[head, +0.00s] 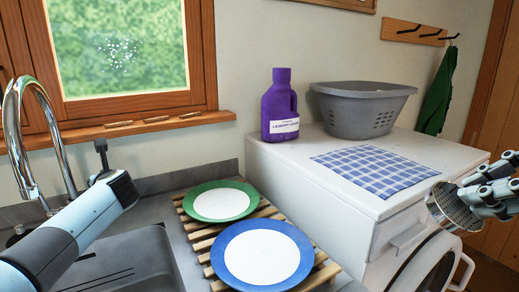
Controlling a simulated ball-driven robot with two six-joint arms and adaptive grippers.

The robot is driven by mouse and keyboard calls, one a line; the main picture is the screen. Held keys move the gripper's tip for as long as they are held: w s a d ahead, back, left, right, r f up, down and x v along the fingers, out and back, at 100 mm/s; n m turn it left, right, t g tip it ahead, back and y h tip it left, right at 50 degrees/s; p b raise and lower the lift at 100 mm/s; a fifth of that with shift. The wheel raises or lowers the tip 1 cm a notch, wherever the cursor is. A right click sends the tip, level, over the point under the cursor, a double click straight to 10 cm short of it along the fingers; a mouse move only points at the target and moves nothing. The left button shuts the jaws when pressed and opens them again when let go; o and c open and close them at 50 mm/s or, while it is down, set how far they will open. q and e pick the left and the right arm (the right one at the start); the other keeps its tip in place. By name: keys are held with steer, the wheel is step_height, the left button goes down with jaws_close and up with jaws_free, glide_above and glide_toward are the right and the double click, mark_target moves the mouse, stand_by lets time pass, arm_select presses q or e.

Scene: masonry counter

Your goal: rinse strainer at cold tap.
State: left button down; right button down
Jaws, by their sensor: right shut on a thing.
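My right gripper (492,190) is at the right edge, in front of the washing machine, shut on the strainer. The strainer (454,208) is a small round grey mesh piece, partly covered by the dark fingers. The chrome tap (40,95) stands at the far left, with a high curved neck. The sink (130,262) lies below it, partly hidden by my left arm. My left arm crosses the lower left, and its gripper does not show. I cannot tell which tap control is cold.
A green-rimmed plate (220,188) and a blue-rimmed plate (214,260) lie on a slatted wooden rack (190,226). The washing machine (300,185) carries a purple detergent bottle (280,106), a grey basket (362,118) and a checked cloth (372,170). A green cloth (438,95) hangs behind.

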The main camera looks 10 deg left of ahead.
arm_select(q)
steer(key=shift+w+a+g, duration=0.15)
steer(key=shift+g, duration=0.15)
steer(key=c, duration=1.4)
jaws_free()
steer(key=shift+o, duration=0.2)
steer(key=v, duration=1.2)
